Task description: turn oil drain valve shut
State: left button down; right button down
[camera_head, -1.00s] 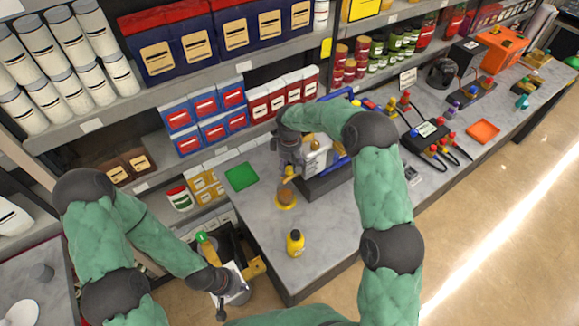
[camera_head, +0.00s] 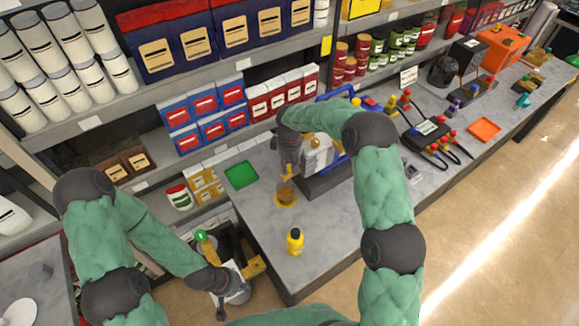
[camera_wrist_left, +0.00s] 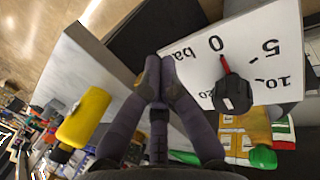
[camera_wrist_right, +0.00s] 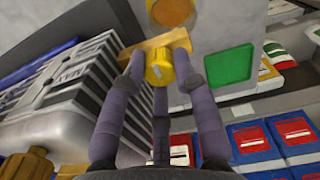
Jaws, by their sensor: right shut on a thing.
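The oil drain valve, with its yellow round hub and brass-coloured bar (camera_wrist_right: 152,52), is on the front of the pump. In the head view the yellow valve (camera_head: 287,171) is partly hidden by my right gripper (camera_head: 288,163). In the right wrist view my right gripper (camera_wrist_right: 160,56) has its fingers closed on the valve, one finger on each side of the hub. The pump (camera_head: 320,160), with pale ribbed housing, stands on the bench. My left gripper (camera_wrist_left: 158,65) is shut and empty, its fingertips together before a white dial panel.
An amber cup (camera_head: 286,192) stands below the valve on the bench (camera_head: 335,225). A yellow bottle (camera_head: 295,241) stands near the front edge. A green tray (camera_head: 241,174) lies left of the valve. A black knob with a red pointer (camera_wrist_left: 232,92) is on the dial panel.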

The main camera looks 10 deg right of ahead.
aim_at(289, 166)
jog(key=c, duration=1)
grip_release()
jog(key=shift+o, duration=0.2)
notch_tip(289, 166, up, 12)
